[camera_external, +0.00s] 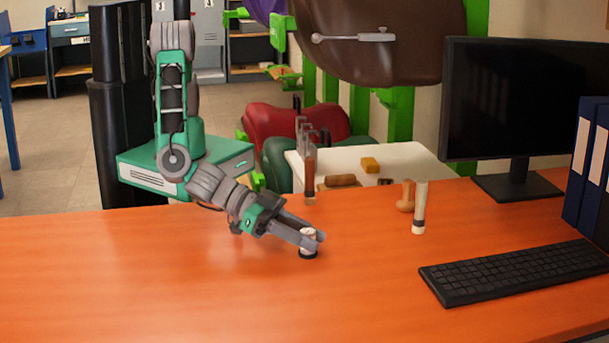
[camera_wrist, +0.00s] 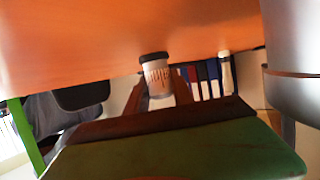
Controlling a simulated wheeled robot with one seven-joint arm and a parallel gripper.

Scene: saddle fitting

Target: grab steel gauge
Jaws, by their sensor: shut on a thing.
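A long grey metal tool, which looks like the steel gauge (camera_external: 355,37), lies across the brown saddle flap behind the desk. My gripper (camera_external: 313,239) is low over the orange desk, well in front of and below it. It is shut on a small white jar with dark ends (camera_external: 308,244). The jar is upright at the desktop; I cannot tell whether it touches. In the wrist view the jar (camera_wrist: 157,73), with dark marks on its side, sits between my fingers (camera_wrist: 158,90). The steel gauge is not seen in the wrist view.
A pale-handled tool (camera_external: 419,208) and a tan wooden piece (camera_external: 406,196) stand right of my gripper. A keyboard (camera_external: 515,270), monitor (camera_external: 520,100) and blue binders (camera_external: 585,165) fill the right. A white-topped stand (camera_external: 410,158) holds tools behind. The desk's left is clear.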

